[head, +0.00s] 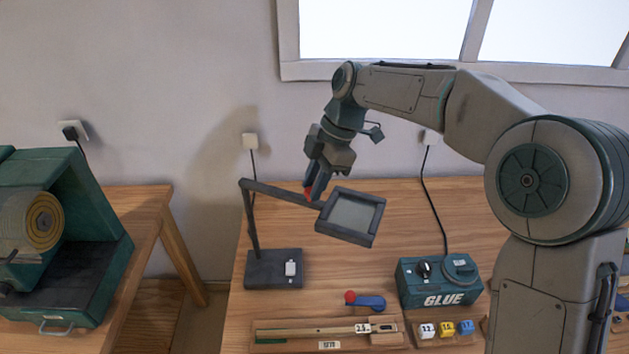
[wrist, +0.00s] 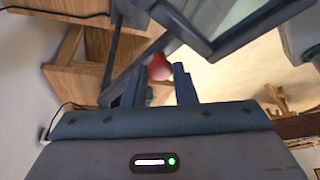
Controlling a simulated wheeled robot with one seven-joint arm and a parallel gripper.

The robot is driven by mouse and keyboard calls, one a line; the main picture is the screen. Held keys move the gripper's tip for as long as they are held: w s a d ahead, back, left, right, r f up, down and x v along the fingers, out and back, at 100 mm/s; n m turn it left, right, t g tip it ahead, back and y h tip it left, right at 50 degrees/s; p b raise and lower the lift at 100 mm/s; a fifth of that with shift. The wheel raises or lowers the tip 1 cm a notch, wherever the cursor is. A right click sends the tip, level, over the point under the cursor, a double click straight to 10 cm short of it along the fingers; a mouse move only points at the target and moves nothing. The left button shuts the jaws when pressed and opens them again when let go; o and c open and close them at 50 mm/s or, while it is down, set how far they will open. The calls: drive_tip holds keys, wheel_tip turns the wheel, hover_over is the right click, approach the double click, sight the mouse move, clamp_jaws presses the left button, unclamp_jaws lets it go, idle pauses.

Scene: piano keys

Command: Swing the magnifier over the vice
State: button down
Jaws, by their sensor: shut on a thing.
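The magnifier has a dark square frame with a pale lens (head: 352,213), held on a thin dark arm from a post and base (head: 273,268) on the right-hand bench. My gripper (head: 314,190) is at the left edge of the frame, shut on the magnifier's red knob. In the wrist view the red knob (wrist: 159,67) sits between the two fingertips, and the frame (wrist: 230,25) shows beyond it. A small blue piece with a red ball (head: 368,301) lies on the bench below the frame; I cannot tell whether it is the vice.
A green GLUE box (head: 440,283) stands right of the magnifier, with numbered blocks (head: 446,329) in front of it. A wooden rack with a long strip (head: 312,331) lies at the front. A green machine (head: 70,250) stands on the left bench. Bare wood lies behind the frame.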

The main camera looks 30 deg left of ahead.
drive_tip(key=c, duration=1.2)
unclamp_jaws()
drive_tip(key=shift+w, duration=0.1)
drive_tip(key=shift+o, duration=0.2)
drive_tip(key=shift+r, duration=0.1)
drive_tip(key=v, duration=1.3)
drive_tip(key=shift+r, duration=0.4)
